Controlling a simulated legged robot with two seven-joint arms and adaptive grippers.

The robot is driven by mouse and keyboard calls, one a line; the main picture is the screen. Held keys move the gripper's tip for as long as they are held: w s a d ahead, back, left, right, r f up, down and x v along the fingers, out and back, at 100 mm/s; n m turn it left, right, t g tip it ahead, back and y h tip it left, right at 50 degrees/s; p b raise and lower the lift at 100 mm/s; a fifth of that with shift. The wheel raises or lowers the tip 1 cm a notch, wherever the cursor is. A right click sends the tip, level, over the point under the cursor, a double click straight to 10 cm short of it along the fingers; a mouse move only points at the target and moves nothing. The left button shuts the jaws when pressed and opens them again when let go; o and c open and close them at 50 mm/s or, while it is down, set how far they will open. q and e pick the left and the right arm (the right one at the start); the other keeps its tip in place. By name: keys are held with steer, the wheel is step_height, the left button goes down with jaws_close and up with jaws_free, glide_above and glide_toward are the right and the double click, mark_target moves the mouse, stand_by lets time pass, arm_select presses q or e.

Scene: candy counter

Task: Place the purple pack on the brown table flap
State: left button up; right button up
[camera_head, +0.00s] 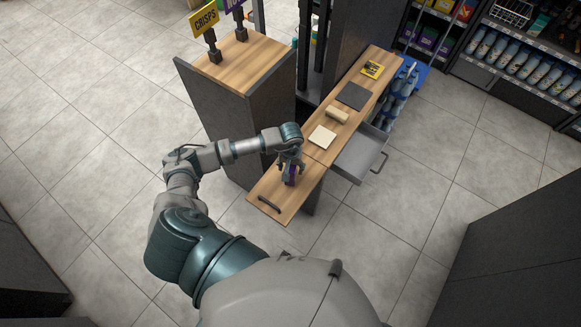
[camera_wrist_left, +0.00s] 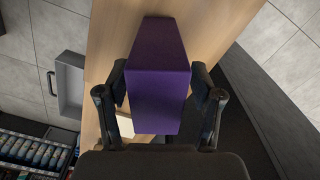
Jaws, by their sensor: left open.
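The purple pack (camera_head: 291,176) stands at the brown table flap (camera_head: 281,201), the near end of the wooden counter; my gripper partly hides it in the head view. In the left wrist view the purple pack (camera_wrist_left: 158,75) fills the middle, with the wood of the flap (camera_wrist_left: 212,25) behind it. My left gripper (camera_head: 291,167) is open around the pack, one finger on each side. The left gripper (camera_wrist_left: 159,100) shows these fingers spread beside it in the wrist view. Contact under the pack is hidden. My right gripper is out of view.
A cream block (camera_head: 322,137), a tan roll (camera_head: 337,114), a dark pad (camera_head: 353,96) and a yellow pack (camera_head: 372,69) lie farther along the counter. An open grey drawer (camera_head: 358,155) sticks out right. A dark handle (camera_head: 269,204) sits at the flap's near end.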

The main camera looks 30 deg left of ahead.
arm_select(q)
step_height(320, 180, up, 12)
steer(key=shift+f+b, duration=0.2)
steer(key=shift+b, duration=0.7)
